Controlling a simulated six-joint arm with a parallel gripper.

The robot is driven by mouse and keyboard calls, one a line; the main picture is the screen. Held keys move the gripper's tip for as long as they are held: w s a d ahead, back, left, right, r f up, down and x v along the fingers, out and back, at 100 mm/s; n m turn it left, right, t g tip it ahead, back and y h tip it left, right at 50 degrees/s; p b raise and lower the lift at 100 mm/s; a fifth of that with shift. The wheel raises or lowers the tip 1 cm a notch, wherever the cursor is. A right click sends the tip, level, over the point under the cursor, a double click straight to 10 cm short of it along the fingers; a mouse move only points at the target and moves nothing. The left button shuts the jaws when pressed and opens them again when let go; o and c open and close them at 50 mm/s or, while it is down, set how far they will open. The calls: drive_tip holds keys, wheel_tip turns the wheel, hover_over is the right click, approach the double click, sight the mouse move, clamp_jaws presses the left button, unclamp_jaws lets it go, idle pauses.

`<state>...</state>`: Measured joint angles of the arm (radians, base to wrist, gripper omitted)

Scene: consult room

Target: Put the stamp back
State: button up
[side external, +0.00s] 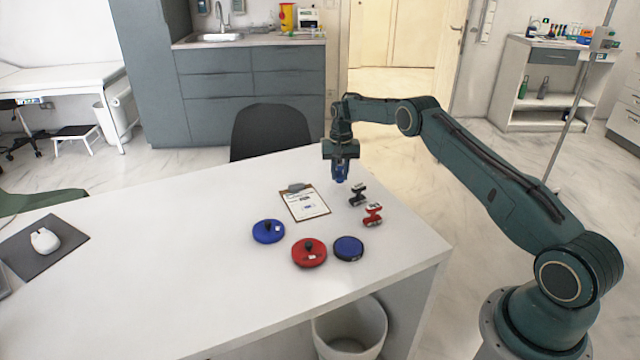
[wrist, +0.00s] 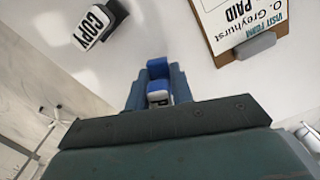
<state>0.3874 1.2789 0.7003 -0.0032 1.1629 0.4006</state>
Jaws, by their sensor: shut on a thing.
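My gripper (side external: 340,165) points down over the far right part of the white table and is shut on a blue stamp (side external: 340,175). In the wrist view the blue stamp (wrist: 158,68) sits between the fingers (wrist: 157,92). I cannot tell whether its base touches the table. A black stamp (side external: 357,195) stands just nearer the camera; in the wrist view it (wrist: 98,24) shows a COPY label.
A blue round tin (side external: 268,232), a red round tin (side external: 309,253) with a dark knob and a dark round pad with a blue top (side external: 348,248) sit near the table's front. The table's middle left is clear.

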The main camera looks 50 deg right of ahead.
sight(340, 174)
drive_tip(key=shift+f, duration=1.85)
drive_tip(key=shift+f, duration=0.1)
drive_tip(key=o, duration=0.8)
wheel_tip(340, 174, up, 12)
drive_tip(key=shift+f, duration=0.15)
drive_tip(key=shift+r, duration=0.3)
